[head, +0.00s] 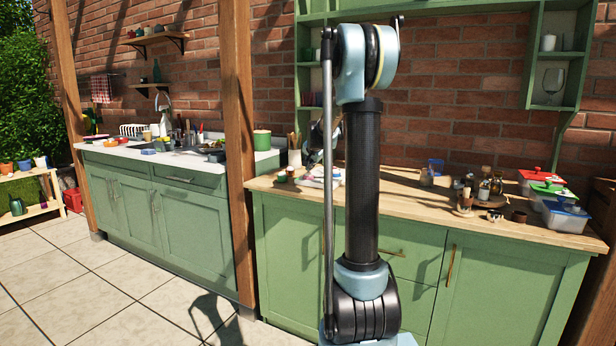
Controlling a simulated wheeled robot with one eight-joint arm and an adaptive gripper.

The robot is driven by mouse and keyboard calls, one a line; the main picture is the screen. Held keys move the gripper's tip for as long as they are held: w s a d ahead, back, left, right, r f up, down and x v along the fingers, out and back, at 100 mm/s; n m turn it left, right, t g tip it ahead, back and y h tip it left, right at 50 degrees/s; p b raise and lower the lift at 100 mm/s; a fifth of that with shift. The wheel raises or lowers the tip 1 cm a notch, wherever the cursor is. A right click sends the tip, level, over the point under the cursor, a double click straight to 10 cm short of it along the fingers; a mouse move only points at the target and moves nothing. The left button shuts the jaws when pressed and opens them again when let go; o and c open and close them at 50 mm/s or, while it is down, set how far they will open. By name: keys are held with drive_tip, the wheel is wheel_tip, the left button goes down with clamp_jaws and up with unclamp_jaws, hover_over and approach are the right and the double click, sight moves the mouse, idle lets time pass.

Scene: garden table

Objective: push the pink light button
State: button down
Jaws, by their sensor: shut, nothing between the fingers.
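I cannot make out a pink light button in the head view. My gripper (314,158) shows only in small part, behind my own upright arm, above the wooden counter (415,203). It is shut and holds nothing. My arm hides much of it and the middle of the counter behind it. I cannot tell whether the gripper touches anything.
Jars and bottles (484,188) stand on the counter to the right. Lidded boxes (565,216) stand at its right end. A wooden post (238,150) separates it from the sink counter (170,185). The tiled floor (110,270) at left is clear.

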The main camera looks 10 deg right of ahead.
drive_tip(key=shift+f, duration=0.25)
drive_tip(key=shift+r, duration=0.4)
idle(0.4)
drive_tip(key=shift+r, duration=3.05)
drive_tip(key=shift+s, duration=0.1)
